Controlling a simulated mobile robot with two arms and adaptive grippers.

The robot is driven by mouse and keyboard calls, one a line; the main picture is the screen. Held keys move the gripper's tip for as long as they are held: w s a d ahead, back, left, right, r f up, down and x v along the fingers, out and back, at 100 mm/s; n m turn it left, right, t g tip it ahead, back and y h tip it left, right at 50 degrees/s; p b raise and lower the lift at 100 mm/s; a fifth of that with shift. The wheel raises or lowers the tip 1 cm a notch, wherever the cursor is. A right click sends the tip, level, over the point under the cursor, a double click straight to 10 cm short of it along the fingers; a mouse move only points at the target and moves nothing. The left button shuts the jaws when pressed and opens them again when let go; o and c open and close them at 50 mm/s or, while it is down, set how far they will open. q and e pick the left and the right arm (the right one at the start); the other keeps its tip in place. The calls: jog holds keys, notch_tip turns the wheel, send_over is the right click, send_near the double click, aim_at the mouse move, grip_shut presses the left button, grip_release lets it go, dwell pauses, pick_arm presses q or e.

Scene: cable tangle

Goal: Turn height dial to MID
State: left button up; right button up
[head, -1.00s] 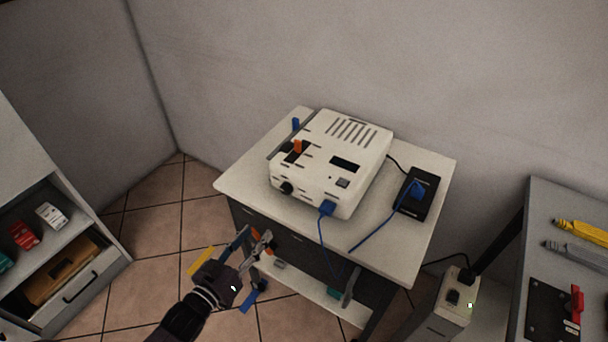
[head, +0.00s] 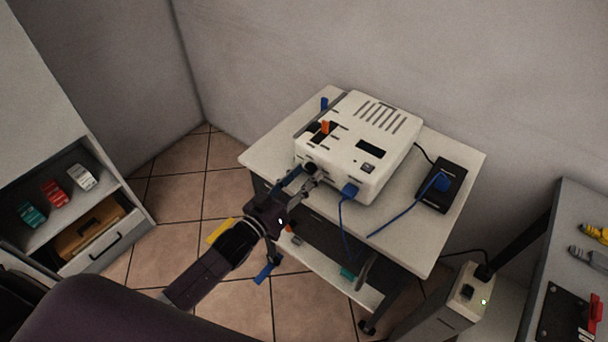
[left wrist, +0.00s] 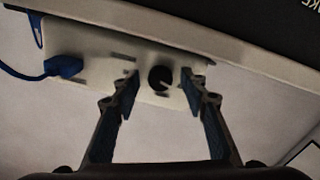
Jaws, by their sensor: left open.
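The white device (head: 360,140) sits on the small table. Its round black dial (head: 310,167) is on the front left of the case, partly hidden by my gripper in the head view. My left gripper (head: 305,180) is open just in front of the dial. In the left wrist view the dial (left wrist: 160,78) shows between the two spread fingers of my left gripper (left wrist: 160,92), nearer the right finger, with neither clearly touching it. The dial's markings are too small to read. My right gripper does not show.
A blue plug (head: 350,190) with its cable sits right of the dial. An orange switch (head: 326,127) stands on top of the device. The table's edge (head: 400,262) lies close to my left gripper. A black box (head: 441,190) is at the right.

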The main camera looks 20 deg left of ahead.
pick_arm(q)
jog(key=shift+c, duration=0.5)
grip_shut()
